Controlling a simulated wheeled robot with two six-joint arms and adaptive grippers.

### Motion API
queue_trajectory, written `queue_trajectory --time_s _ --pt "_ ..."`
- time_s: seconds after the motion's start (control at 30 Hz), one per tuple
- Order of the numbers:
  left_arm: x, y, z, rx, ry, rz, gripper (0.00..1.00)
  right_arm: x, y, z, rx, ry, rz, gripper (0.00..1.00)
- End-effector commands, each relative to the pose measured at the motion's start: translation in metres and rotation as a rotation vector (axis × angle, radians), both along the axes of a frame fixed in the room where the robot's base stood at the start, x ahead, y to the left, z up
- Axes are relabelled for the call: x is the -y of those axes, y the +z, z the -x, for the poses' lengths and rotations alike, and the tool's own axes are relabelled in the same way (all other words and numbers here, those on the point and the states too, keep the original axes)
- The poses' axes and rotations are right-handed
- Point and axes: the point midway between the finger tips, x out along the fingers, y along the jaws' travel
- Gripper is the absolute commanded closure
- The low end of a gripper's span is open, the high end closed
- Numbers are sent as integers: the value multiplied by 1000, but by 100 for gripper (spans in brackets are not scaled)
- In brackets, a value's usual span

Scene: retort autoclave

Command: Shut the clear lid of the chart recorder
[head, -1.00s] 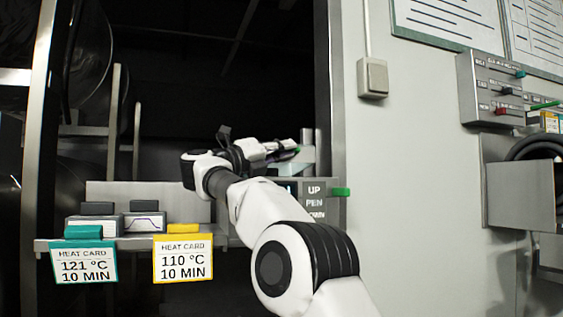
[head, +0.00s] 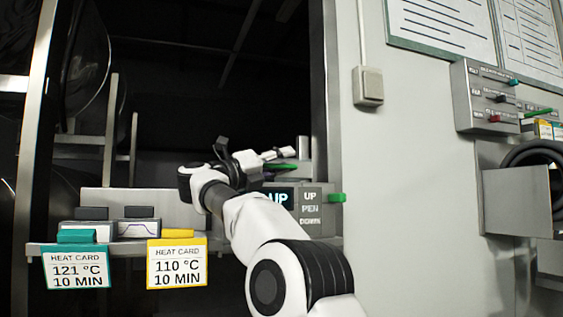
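The chart recorder (head: 313,222) is a grey box on the shelf, with a lit display reading UP and a side panel labelled UP, PEN, DOWN. A green knob (head: 337,198) sticks out at its right side, level with UP. My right gripper (head: 264,160) is over the recorder's top left part, and my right arm covers much of its front. I cannot make out the clear lid or its angle. A thin green edge shows just under the gripper. The finger opening is hard to read from here. My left gripper is out of view.
A teal heat card (head: 76,266) and a yellow heat card (head: 177,264) hang at the shelf's front edge (head: 225,246). Small grey units (head: 138,228) stand behind them. A metal post (head: 333,120) and pale wall with a switch box (head: 368,86) bound the right side.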

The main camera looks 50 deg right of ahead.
Motion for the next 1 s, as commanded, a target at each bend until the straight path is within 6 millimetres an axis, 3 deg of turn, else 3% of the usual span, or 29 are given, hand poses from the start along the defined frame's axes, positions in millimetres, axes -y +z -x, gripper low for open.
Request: queue_trajectory --time_s 0.17,0.53,0.7,1.0 --pt "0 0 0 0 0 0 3 -17 -3 -5 -2 2 2 63" --pt "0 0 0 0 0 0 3 -100 -28 -25 -3 3 4 63" --pt "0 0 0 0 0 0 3 -112 -33 -27 -1 0 0 63" --pt "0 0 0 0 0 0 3 -112 -33 -27 0 0 0 63"
